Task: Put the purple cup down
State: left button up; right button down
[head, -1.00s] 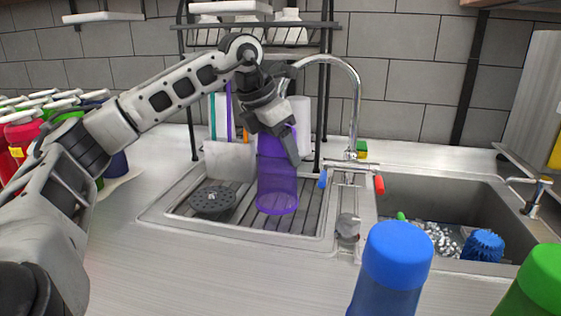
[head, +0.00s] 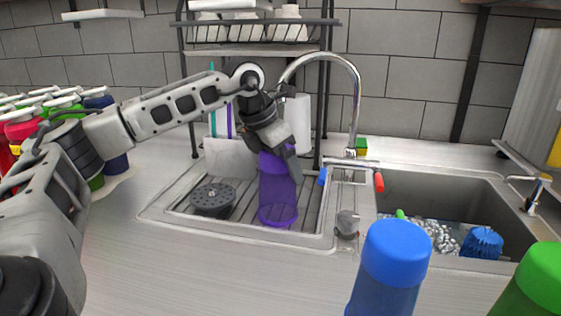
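The purple cup (head: 277,192) is translucent and stands roughly upright over the ribbed drainboard (head: 240,222) left of the sink. Its lower end is at the drainboard's ribs; I cannot tell whether it touches them. My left gripper (head: 283,160) reaches in from the left and points down at the cup's upper part. One finger shows against the cup's right side and the cup hides the other. The gripper looks shut on the cup. My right gripper is not in view.
The faucet (head: 354,110) and sink (head: 450,205) are to the right. A blue-lidded bottle (head: 392,262) and a green-lidded one (head: 538,280) stand in front. Several coloured bottles stand at far left.

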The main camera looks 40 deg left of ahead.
aim_at(261, 186)
pick_arm(q)
jog(key=v, duration=1.2)
jog(key=shift+r, duration=0.15)
